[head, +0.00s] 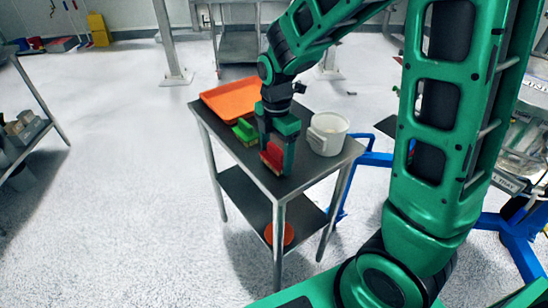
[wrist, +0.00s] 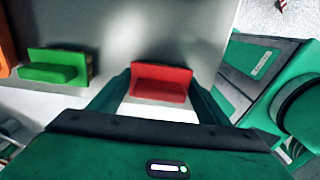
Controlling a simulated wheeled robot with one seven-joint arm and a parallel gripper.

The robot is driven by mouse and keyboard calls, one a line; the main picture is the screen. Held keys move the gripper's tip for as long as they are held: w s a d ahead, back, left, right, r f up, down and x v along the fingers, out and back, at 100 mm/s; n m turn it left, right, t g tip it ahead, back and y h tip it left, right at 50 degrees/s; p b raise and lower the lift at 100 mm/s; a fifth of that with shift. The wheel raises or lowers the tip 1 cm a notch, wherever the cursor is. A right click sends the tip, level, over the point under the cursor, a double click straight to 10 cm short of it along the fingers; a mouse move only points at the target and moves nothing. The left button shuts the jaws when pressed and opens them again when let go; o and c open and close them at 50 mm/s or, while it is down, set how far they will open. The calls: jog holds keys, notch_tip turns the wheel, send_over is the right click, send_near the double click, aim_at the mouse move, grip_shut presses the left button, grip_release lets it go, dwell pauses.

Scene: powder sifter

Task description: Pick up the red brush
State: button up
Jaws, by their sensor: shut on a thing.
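The red brush (head: 271,156) is at the front part of the steel cart's top (head: 236,143), between the fingers of my gripper (head: 276,152). In the wrist view the red brush (wrist: 161,83) shows between the two green fingers (wrist: 160,100). My gripper points down and is shut on it. I cannot tell whether the brush still touches the cart top. A green brush (head: 244,131) lies on the cart behind and left of my gripper; it also shows at the left of the wrist view (wrist: 57,67).
An orange tray (head: 228,100) lies at the back of the cart. A white pitcher (head: 327,134) stands right of my gripper. An orange round thing (head: 288,234) is on the lower shelf. Blue frame legs (head: 373,158) stand right of the cart.

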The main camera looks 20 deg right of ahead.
aim_at(273, 160)
jog(key=r, duration=0.2)
jog(key=a+r, duration=0.1)
jog(key=r, duration=0.1)
jog(key=shift+s+a, duration=0.1)
jog(key=shift+s, duration=0.2)
jog(key=s+a+r, duration=0.4)
jog(key=a+r, duration=0.2)
jog(key=a, duration=0.3)
jog(key=shift+s, duration=0.3)
jog(key=shift+a+r, duration=0.1)
jog(key=o, duration=0.6)
jog(key=shift+c, duration=0.2)
jog(key=c, duration=0.4)
